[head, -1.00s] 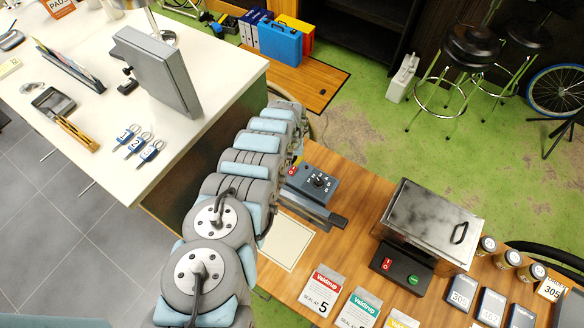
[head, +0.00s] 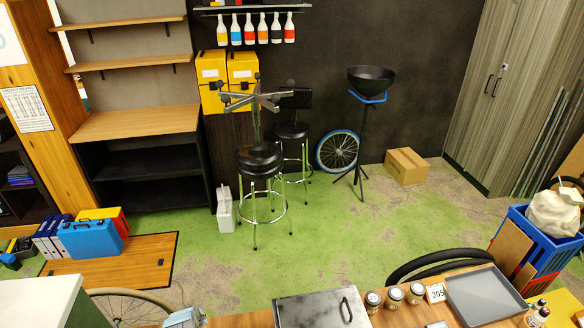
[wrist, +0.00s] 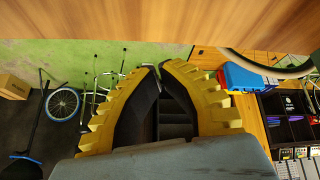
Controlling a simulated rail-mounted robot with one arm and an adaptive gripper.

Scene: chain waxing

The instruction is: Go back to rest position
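My gripper (wrist: 160,69) shows in the wrist view, with two yellow ribbed fingers whose dark inner pads bow around a gap. The fingertips come together and nothing is held between them. A wooden surface (wrist: 160,18) fills the top edge of the wrist view, apart from the fingers. In the head view my gripper is out of sight; only a small light blue and grey piece of my arm shows at the bottom edge.
A metal lidded box (head: 315,310), several jars (head: 395,298) and a grey tray (head: 485,295) stand along the wooden bench. A white counter corner (head: 45,300) is at lower left. Stools (head: 259,162), a bicycle wheel (head: 338,150) and a cardboard box (head: 406,166) stand beyond. Green floor (head: 320,225) between is largely clear.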

